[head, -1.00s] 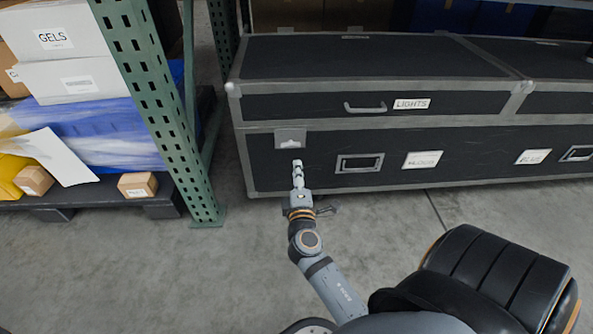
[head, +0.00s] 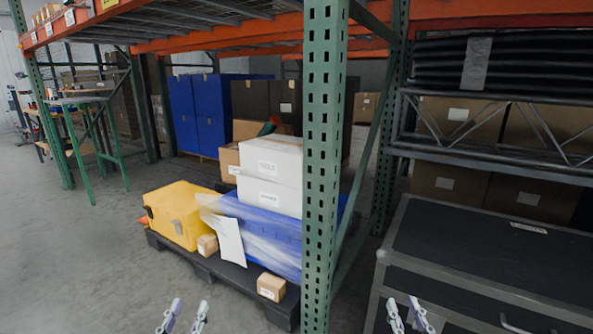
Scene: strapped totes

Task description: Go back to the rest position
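My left gripper (head: 188,312) shows at the bottom edge of the head view, left of centre, over bare floor. Its two fingers are apart with nothing between them. My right gripper (head: 405,312) shows at the bottom edge, right of centre, in front of the black flight case (head: 460,235). Its two fingers are also apart and empty. Only the finger ends show; both arms are out of view. I cannot tell whether the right gripper touches the case.
A green rack post (head: 323,160) stands between the grippers. Left of it, a black pallet (head: 207,268) holds a yellow case (head: 178,222), white boxes (head: 270,178) and a blue wrapped load (head: 262,240). A small carton (head: 271,287) sits at its corner. The floor (head: 80,255) at left is clear.

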